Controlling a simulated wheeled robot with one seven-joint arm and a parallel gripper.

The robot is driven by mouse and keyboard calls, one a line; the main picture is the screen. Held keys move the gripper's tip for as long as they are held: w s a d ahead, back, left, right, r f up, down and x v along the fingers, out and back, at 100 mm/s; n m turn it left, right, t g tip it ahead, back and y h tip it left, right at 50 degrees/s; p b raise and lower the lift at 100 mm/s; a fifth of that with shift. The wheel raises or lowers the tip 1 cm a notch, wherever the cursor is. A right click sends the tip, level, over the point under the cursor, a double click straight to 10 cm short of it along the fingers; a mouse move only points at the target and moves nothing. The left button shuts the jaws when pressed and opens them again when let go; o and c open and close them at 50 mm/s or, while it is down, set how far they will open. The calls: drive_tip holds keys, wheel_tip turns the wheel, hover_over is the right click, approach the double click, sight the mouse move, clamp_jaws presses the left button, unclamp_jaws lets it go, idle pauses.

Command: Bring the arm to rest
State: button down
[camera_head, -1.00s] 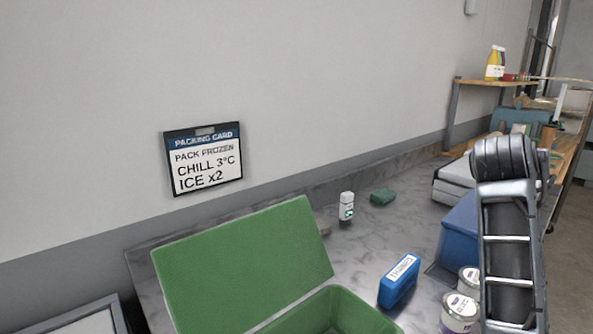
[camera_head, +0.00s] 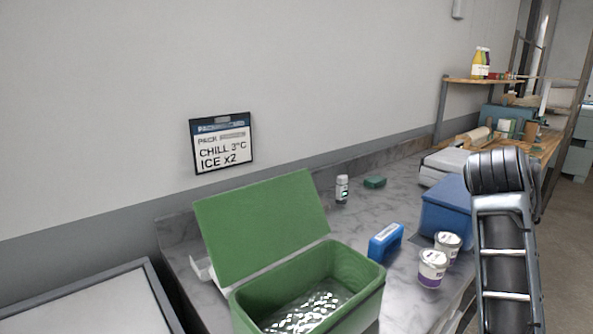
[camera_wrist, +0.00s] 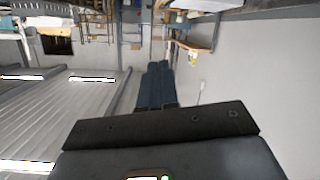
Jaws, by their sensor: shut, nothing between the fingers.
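My arm (camera_head: 503,235) stands folded at the right side of the head view, with its dark rounded joint at the top. The gripper end is not visible in that view. In the wrist view my gripper (camera_wrist: 158,66) shows as two dark blue fingers lying together, shut with nothing between them. It is clear of any object, with only open room beyond it.
A green open-lidded box (camera_head: 352,297) holding ice stands on the marbled counter (camera_head: 405,300). A blue ice pack (camera_head: 386,241), two white tubs (camera_head: 432,268) and a blue box (camera_head: 447,207) sit close to my arm. A packing card (camera_head: 222,143) hangs on the wall.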

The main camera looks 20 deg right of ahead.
drive_tip(key=s+a+f+n+t+y+b, duration=0.2)
drive_tip(key=a+f+n+t, duration=0.15)
drive_tip(key=a+f, duration=0.55)
drive_tip(key=s+a+f+n+t+y+b, duration=0.15)
drive_tip(key=s+a+f+n, duration=0.35)
drive_tip(key=f, duration=0.8)
drive_tip(key=s+a+f+n+t+y+b, duration=0.1)
drive_tip(key=s+a+f+y, duration=0.3)
drive_tip(key=a, duration=0.3)
drive_tip(key=s+a+f+n+t+y+b, duration=0.1)
drive_tip(key=s+a+f+t+y, duration=0.1)
drive_tip(key=s+a+f, duration=0.35)
drive_tip(key=s+a+y+b, duration=0.1)
drive_tip(key=s+a, duration=0.2)
drive_tip(key=s, duration=0.4)
drive_tip(key=s+a+r+y+b, duration=0.1)
drive_tip(key=s+a+y, duration=0.1)
drive_tip(key=s+a, duration=0.2)
drive_tip(key=s+a+y+b, duration=0.1)
drive_tip(key=s+a+b, duration=0.1)
drive_tip(key=s, duration=0.8)
drive_tip(key=shift+s+a+r+t, duration=0.2)
drive_tip(key=shift+a+t, duration=0.2)
drive_tip(key=shift+a, duration=0.45)
drive_tip(key=shift+d+y, duration=0.1)
drive_tip(key=shift+y, duration=0.15)
